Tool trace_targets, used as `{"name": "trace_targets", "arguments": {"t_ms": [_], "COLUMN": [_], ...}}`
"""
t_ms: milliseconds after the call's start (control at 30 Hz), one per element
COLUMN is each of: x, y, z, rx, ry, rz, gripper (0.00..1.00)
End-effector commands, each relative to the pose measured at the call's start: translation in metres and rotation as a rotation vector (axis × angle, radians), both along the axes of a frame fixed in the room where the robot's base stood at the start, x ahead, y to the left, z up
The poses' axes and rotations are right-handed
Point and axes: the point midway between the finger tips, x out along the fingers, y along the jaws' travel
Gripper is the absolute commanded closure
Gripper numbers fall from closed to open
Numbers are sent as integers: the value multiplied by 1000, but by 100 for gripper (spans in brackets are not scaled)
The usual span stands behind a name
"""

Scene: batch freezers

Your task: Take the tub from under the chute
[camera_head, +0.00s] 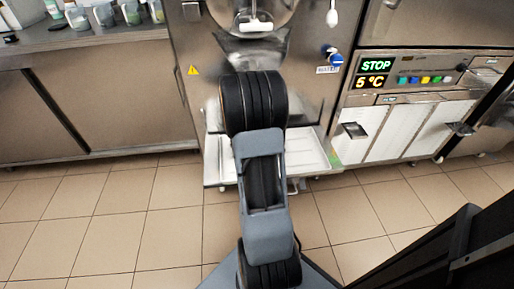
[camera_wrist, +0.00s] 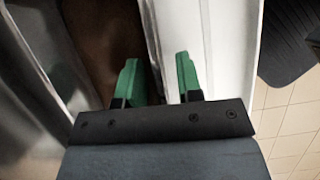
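My gripper (camera_wrist: 158,75) shows in the wrist view with two green fingers spread apart and nothing clamped between them. A thin pale rim (camera_wrist: 152,40) runs between the fingers. Left of it is a dark brown area (camera_wrist: 105,35), which looks like a tub's inside with brown contents, though I cannot be sure. The left finger is over the brown area, and the right finger is over a white surface. In the head view my arm hides the gripper and any tub under the chute (camera_head: 253,50). The white tray (camera_head: 308,152) below the machine shows beside my arm.
The steel freezer (camera_head: 200,60) stands straight ahead. To its right is another unit with a panel (camera_head: 420,80) reading STOP and 5 °C. A counter (camera_head: 100,38) with several small containers stands at left. Tiled floor (camera_head: 110,225) is clear in front of the counter.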

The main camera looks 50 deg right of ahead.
Motion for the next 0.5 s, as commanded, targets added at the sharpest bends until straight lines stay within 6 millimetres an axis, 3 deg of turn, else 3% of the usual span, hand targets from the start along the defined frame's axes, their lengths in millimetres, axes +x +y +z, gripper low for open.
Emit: {"name": "trace_targets", "arguments": {"t_ms": [133,500], "x": [0,0], "y": [0,0], "z": [1,1], "rx": [0,-1], "ry": [0,-1], "rz": [0,0], "gripper": [68,100]}}
